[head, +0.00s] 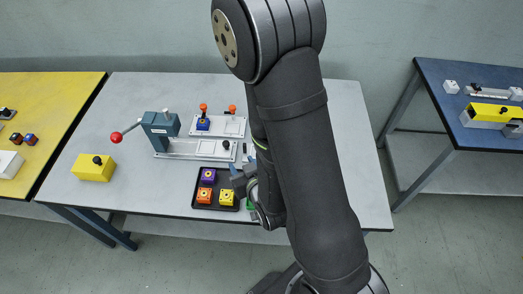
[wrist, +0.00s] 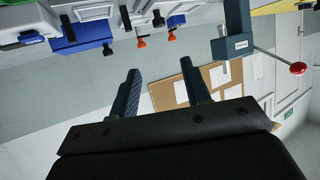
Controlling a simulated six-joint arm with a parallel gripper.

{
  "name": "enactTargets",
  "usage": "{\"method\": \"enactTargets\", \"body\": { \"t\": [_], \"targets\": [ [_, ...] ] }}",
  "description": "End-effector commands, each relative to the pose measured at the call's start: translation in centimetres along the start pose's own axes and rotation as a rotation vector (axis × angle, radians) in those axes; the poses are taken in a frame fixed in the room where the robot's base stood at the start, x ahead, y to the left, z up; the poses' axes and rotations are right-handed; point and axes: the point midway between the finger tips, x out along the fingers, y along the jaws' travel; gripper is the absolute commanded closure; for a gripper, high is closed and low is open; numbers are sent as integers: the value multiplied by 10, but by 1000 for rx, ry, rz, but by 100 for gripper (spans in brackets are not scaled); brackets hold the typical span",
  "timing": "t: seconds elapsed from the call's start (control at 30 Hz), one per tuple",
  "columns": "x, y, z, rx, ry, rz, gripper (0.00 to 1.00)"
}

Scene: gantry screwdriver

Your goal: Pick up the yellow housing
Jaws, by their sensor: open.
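The small yellow housing (head: 227,198) sits at the front right of a black tray (head: 216,211) on the grey table in the head view. It is a cube with a dark round mark on top. A purple housing (head: 208,176) and an orange housing (head: 205,195) share the tray. My gripper (head: 238,180) is at the tray's right side, beside and behind the yellow housing, partly covered by my arm. In the wrist view my gripper (wrist: 160,90) is open, with nothing between its fingers. The yellow housing cannot be made out in that view.
A press with a red-ball lever (head: 116,137) stands behind the tray. A fixture (head: 230,127) with orange-topped clamps holds a blue housing (head: 203,124). A larger yellow block (head: 93,168) lies at the left. Something green (head: 250,204) shows beside the tray, mostly hidden by my arm.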

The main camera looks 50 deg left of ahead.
Motion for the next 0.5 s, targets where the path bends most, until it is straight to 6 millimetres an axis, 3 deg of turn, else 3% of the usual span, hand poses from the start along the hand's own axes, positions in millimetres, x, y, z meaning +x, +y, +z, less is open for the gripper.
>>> {"method": "enactTargets", "body": {
  "t": [0.27,0.5],
  "targets": [
    [5,-2,1,17,-27,-6,56],
    [31,-19,8,130,-219,-27,56]
  ]
}}
